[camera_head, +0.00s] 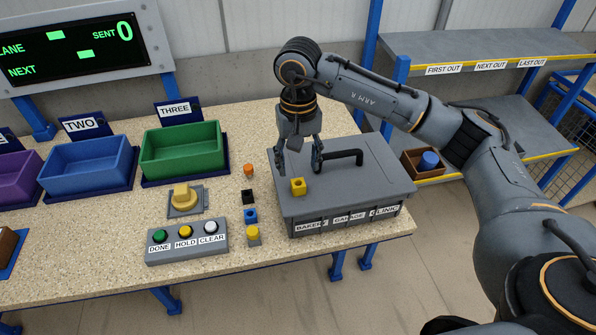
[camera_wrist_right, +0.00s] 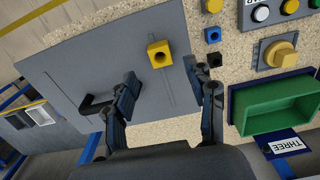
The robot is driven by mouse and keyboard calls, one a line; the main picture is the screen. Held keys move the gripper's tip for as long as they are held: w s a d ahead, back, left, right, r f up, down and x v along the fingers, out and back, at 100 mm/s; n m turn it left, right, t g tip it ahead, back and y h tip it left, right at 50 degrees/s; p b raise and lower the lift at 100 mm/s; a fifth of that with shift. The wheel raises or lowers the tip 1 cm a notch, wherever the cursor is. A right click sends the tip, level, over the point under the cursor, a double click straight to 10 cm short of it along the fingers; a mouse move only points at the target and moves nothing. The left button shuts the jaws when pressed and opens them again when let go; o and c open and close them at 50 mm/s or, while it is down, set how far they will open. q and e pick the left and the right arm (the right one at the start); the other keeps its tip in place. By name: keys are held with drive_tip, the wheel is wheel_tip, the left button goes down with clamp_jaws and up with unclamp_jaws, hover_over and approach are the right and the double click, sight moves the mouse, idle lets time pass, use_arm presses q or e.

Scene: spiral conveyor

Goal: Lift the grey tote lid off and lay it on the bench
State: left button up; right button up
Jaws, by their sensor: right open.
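The grey tote lid (camera_head: 365,182) covers the grey tote (camera_head: 348,221) on the right end of the bench (camera_head: 110,211). It has a black bar handle (camera_head: 341,157), and a small yellow block (camera_head: 298,187) with a dark hole rests on top. My right gripper (camera_head: 300,168) points down over the lid's left part, open with nothing between its fingers. In the right wrist view, one finger of the gripper (camera_wrist_right: 168,95) is close beside the handle (camera_wrist_right: 92,103); I cannot tell whether they touch. The yellow block (camera_wrist_right: 160,53) is apart from the fingers. My left gripper is out of view.
Several small blocks, including a blue one (camera_head: 250,215), line the bench left of the tote. A button box (camera_head: 187,247), a yellow knob (camera_head: 185,197) and coloured bins such as the green one (camera_head: 182,148) stand further left. Some bench is bare by the front edge.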

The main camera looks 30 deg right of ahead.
sight(298, 179)
wheel_tip(298, 179, down, 4)
drive_tip(key=shift+s+r+p, duration=0.1)
drive_tip(key=shift+p, duration=0.4)
drive_tip(key=shift+f, duration=0.75)
clamp_jaws()
drive_tip(key=c, duration=0.7)
unclamp_jaws()
clamp_jaws()
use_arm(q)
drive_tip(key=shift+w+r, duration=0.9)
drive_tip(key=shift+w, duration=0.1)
use_arm(e)
drive_tip(key=shift+r, duration=0.1)
